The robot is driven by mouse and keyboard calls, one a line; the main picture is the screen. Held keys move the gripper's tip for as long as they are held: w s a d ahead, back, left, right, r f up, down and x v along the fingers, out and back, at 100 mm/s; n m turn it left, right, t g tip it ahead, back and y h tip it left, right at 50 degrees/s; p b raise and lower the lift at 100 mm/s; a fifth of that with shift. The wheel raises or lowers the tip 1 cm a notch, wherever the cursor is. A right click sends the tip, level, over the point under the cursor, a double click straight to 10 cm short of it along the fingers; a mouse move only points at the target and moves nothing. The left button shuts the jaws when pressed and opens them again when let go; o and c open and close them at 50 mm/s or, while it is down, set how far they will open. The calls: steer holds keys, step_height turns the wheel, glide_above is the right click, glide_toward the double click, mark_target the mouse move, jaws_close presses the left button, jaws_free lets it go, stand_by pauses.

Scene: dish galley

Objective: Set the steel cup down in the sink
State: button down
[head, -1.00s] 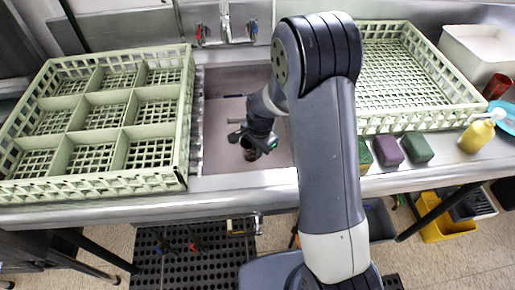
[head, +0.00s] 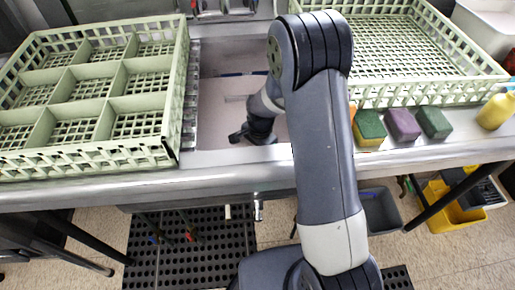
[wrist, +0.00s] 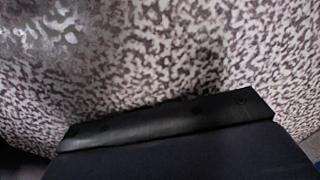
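The sink (head: 222,105) is the recessed basin between the two green racks. My gripper (head: 250,137) is down inside the sink, close to its front edge, and the edge hides its lower part. I cannot make out the steel cup in the head view now. The wrist view shows a dark bar of my gripper (wrist: 165,125) in front of a blurred, speckled grey-and-white surface that fills the picture. I cannot tell whether that surface is the cup or the sink. The fingertips are not visible, so open or shut cannot be told.
A compartmented green rack (head: 90,102) stands left of the sink and an open green rack (head: 405,92) right of it. Green (head: 369,126), purple (head: 402,123) and dark green (head: 434,122) sponges lie along the right front edge. A yellow bottle (head: 495,111) stands further right.

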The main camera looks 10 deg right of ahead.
steer(key=shift+f, duration=0.2)
steer(key=c, duration=1.6)
jaws_free()
steer(key=shift+o, duration=0.2)
step_height(320, 180, up, 11)
steer(key=p, duration=0.1)
steer(key=shift+s+d, duration=0.25)
steer(key=shift+s, duration=0.05)
steer(key=shift+f, duration=0.15)
steer(key=f, duration=0.7)
steer(key=f+b, duration=0.1)
steer(key=f, duration=0.2)
steer(key=shift+w+a+f, duration=0.25)
steer(key=shift+f, duration=0.15)
step_height(320, 180, up, 2)
steer(key=shift+r+p, duration=0.1)
steer(key=shift+p, duration=0.65)
steer(key=shift+r+p, duration=0.35)
steer(key=shift+r, duration=0.1)
